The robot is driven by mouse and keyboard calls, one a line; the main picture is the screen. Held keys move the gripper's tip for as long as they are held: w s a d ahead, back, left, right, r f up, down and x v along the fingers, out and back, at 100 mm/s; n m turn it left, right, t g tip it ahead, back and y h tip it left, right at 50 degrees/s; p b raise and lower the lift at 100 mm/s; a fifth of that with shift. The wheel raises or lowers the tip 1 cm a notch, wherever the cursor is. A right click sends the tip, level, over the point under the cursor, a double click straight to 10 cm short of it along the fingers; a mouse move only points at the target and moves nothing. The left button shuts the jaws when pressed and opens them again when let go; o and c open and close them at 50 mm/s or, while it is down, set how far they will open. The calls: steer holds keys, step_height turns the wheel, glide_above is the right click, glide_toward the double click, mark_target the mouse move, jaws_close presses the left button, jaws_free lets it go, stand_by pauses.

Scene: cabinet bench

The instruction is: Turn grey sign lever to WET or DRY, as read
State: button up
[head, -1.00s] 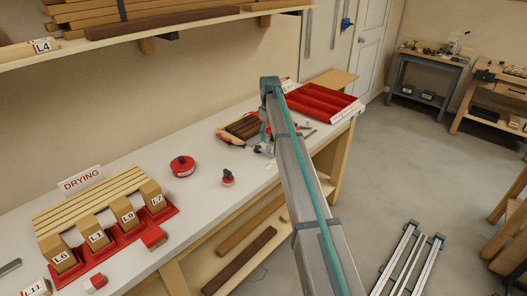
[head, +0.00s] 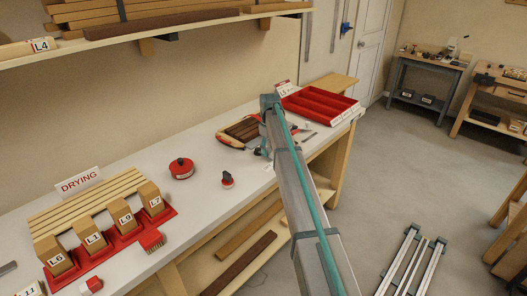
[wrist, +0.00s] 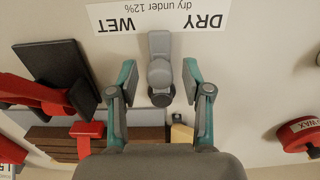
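The grey sign lever (wrist: 160,62) is in the upper middle of the wrist view, with a rounded grey head and a dark round end. The lever is roughly between the two words. My gripper (wrist: 160,76) is open, one teal finger on each side of the lever with gaps showing. In the head view my gripper (head: 267,143) is small at the arm's end, and the lever cannot be made out there.
Dark wood pieces in a red clamp (wrist: 70,135) lie close to my gripper, with a dark block (wrist: 62,68) beside them. A red WAX tin (wrist: 300,135) is at the right. A red tray (head: 320,104) stands behind on the bench.

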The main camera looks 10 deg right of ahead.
steer(key=c, duration=0.4)
steer(key=shift+c, duration=0.2)
steer(key=shift+s+a, duration=0.5)
steer(key=shift+a, duration=0.45)
steer(key=shift+s+a+p, duration=0.2)
steer(key=shift+a+p, duration=0.1)
steer(key=shift+a, duration=0.5)
